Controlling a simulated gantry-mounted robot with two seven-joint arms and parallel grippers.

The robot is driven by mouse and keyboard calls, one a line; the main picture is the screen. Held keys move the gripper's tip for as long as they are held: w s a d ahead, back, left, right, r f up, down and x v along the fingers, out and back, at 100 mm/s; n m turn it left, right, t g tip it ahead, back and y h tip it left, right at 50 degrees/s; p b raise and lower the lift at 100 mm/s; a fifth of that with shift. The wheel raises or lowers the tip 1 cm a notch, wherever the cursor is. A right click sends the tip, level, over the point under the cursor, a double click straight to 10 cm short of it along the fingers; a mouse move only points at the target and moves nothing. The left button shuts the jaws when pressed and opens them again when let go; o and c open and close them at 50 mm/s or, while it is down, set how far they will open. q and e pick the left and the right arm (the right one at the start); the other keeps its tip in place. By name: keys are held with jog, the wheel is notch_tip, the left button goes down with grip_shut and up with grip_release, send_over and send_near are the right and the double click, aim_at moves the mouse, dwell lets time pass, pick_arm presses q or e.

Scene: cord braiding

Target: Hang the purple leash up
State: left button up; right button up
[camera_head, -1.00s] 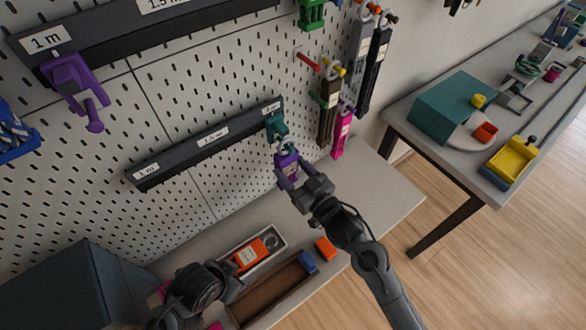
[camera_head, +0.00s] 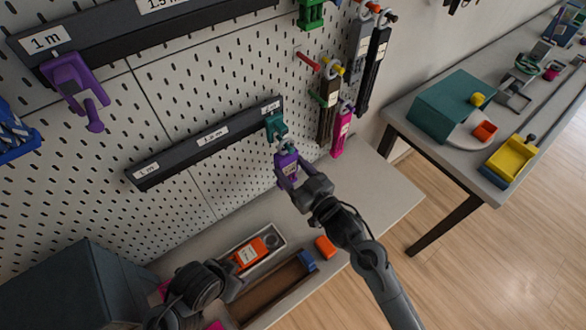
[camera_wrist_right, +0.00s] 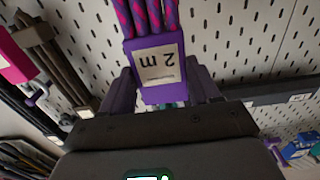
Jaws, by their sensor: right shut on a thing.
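The purple leash (camera_head: 287,164) has a purple block in my right gripper (camera_head: 291,183), just below a teal hook piece (camera_head: 276,127) at the right end of the lower dark rail (camera_head: 200,142). In the right wrist view the leash block (camera_wrist_right: 155,68) carries a "2 m" label and purple-pink cords, and the gripper fingers are shut on its sides. A metal clip shows between the block and the teal piece. I cannot tell whether it is on the hook. My left gripper (camera_head: 197,288) is low at the left, its fingers not clear.
A pink leash (camera_head: 342,130) and other leashes hang right of the rail, close to my right gripper. Trays with an orange item (camera_head: 249,254) and a blue piece (camera_head: 308,261) sit on the shelf below. A dark box (camera_head: 75,290) stands at lower left.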

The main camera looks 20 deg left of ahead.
dwell(0.4)
jog(key=o, duration=1.3)
jog(key=shift+f, duration=0.1)
jog(key=shift+s+d+p, duration=0.2)
jog(key=shift+d+p, duration=0.25)
jog(key=shift+p, duration=0.05)
jog(key=shift+s+d+p, duration=0.35)
jog(key=shift+d+p, duration=0.15)
jog(key=shift+p+v, duration=1.25)
jog(key=shift+v, duration=0.7)
